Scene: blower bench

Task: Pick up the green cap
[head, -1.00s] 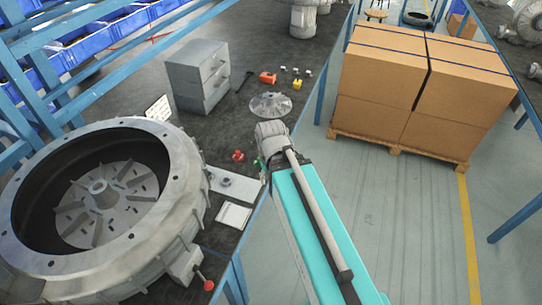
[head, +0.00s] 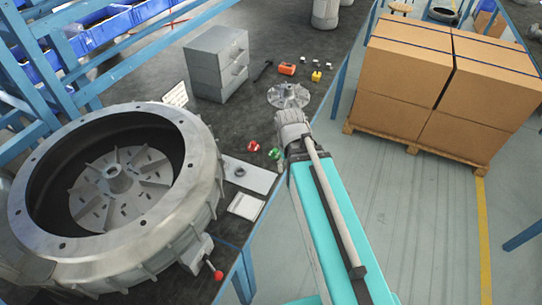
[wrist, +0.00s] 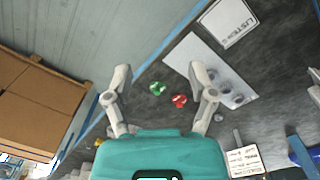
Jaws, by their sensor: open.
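The green cap (wrist: 157,88) lies on the dark bench top near its edge, and a red cap (wrist: 179,101) lies close beside it. In the head view the green cap (head: 275,153) is partly hidden by my arm, with the red cap (head: 253,146) to its left. In the wrist view my gripper (wrist: 163,75) is open and empty, and both caps show between its spread fingers. It appears to be above the caps and apart from them.
A metal plate (head: 249,176) and a paper sheet (head: 246,206) lie beside the caps. The large blower housing (head: 205,165) stands left, a grey drawer unit (head: 217,62) behind. An impeller (head: 288,95) lies beyond my wrist. Boxes on a pallet (head: 415,80) stand right, off the bench.

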